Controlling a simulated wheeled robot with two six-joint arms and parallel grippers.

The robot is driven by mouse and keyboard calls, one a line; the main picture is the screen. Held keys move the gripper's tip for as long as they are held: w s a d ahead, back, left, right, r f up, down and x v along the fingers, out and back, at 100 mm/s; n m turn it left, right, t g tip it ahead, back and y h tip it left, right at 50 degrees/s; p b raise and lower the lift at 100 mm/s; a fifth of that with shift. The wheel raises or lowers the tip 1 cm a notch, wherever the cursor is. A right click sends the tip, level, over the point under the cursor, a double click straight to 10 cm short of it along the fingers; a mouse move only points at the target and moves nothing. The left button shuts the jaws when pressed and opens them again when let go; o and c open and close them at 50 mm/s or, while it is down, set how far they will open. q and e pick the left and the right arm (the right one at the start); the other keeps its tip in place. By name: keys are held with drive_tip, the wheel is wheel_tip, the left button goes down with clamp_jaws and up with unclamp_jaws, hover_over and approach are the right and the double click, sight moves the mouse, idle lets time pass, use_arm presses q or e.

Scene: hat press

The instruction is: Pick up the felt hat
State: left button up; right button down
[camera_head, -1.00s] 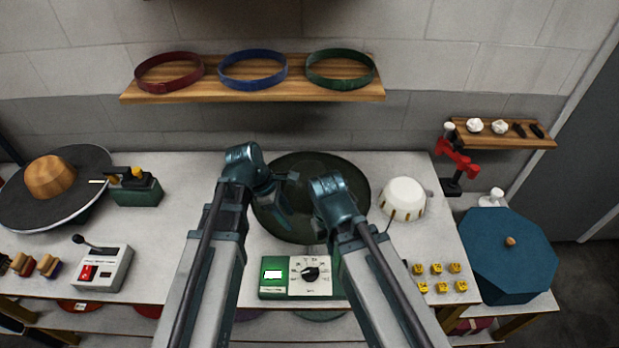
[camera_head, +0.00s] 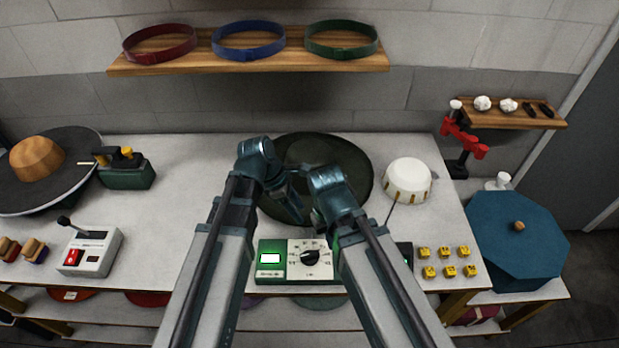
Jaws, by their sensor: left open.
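A dark olive-green felt hat (camera_head: 318,152) with a wide round brim lies on the table at the middle, toward the wall. Its crown is hard to make out against the brim. My left gripper (camera_head: 291,203) is open and empty, in front of the left half of the brim in the picture. I cannot tell whether it touches the hat. My right arm's wrist covers the front right part of the hat, and the right gripper itself is hidden behind it.
A green control box (camera_head: 272,256) with a dial stands in front of the hat. A shelf (camera_head: 200,66) with three hat bands hangs above. A lever box (camera_head: 92,255) stands at left.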

sight(308, 219)
use_arm(q)
drive_tip(key=shift+d+f, duration=0.15)
drive_tip(key=shift+f, duration=0.15)
use_arm(e)
drive_tip(key=shift+f, duration=0.25)
use_arm(q)
drive_tip(key=b+x, duration=0.4)
drive_tip(key=x, duration=0.1)
drive_tip(key=shift+w+d+b, duration=0.1)
drive_tip(key=shift+d+b, duration=0.05)
drive_tip(key=shift+b, duration=0.15)
use_arm(e)
wheel_tip(308, 219, down, 5)
drive_tip(key=shift+r, duration=0.2)
use_arm(q)
drive_tip(key=shift+r, duration=0.1)
use_arm(e)
drive_tip(key=shift+r, duration=0.1)
use_arm(q)
clamp_jaws()
